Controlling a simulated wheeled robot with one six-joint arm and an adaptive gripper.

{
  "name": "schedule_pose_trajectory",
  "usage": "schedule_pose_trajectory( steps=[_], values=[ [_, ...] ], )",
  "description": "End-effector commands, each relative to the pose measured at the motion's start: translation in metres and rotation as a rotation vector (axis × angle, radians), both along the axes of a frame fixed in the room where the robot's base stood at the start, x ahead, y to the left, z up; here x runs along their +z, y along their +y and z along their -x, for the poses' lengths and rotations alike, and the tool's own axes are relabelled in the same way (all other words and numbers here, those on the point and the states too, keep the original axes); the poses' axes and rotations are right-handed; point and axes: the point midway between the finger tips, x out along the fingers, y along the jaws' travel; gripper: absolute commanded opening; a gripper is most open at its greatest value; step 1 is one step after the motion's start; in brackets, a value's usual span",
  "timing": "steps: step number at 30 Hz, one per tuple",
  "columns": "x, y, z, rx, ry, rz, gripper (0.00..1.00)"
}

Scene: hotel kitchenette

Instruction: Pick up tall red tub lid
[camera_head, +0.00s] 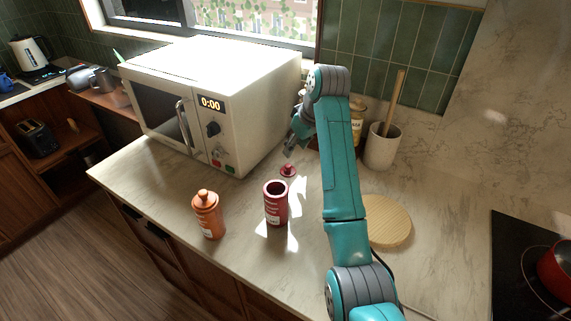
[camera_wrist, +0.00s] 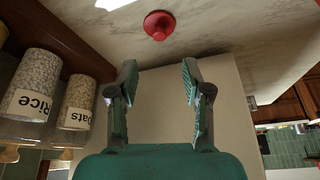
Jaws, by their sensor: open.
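The red tub lid (camera_head: 288,170) lies on the counter behind the tall red tub, knob up. In the wrist view the lid (camera_wrist: 159,25) shows at the top, beyond my fingertips. The tall red tub (camera_head: 276,203) stands upright and open at the top. My gripper (camera_head: 289,146) is above and just behind the lid, close to the microwave's right side. In the wrist view my gripper (camera_wrist: 158,82) is open, with nothing between its fingers.
An orange lidded tub (camera_head: 207,214) stands left of the red tub. The white microwave (camera_head: 212,95) is at the back left. A utensil crock (camera_head: 382,147) and a round wooden board (camera_head: 387,222) are at right. Jars of rice (camera_wrist: 37,85) and oats (camera_wrist: 78,104) stand near my gripper.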

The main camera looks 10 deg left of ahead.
Motion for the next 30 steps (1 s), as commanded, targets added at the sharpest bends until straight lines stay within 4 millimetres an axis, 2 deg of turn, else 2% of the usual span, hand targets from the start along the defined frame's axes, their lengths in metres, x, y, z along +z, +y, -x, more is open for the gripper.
schedule_pose_trajectory(
  steps=[3,13,21,30],
  values=[
    [-0.018,0.005,-0.004,0.0,0.002,0.001,0.49],
    [-0.042,0.012,-0.01,0.0,0.001,0.001,0.49],
    [-0.076,0.021,-0.017,0.001,0.001,0.002,0.49],
    [-0.085,0.024,-0.019,0.001,-0.001,0.001,0.49]
  ],
)
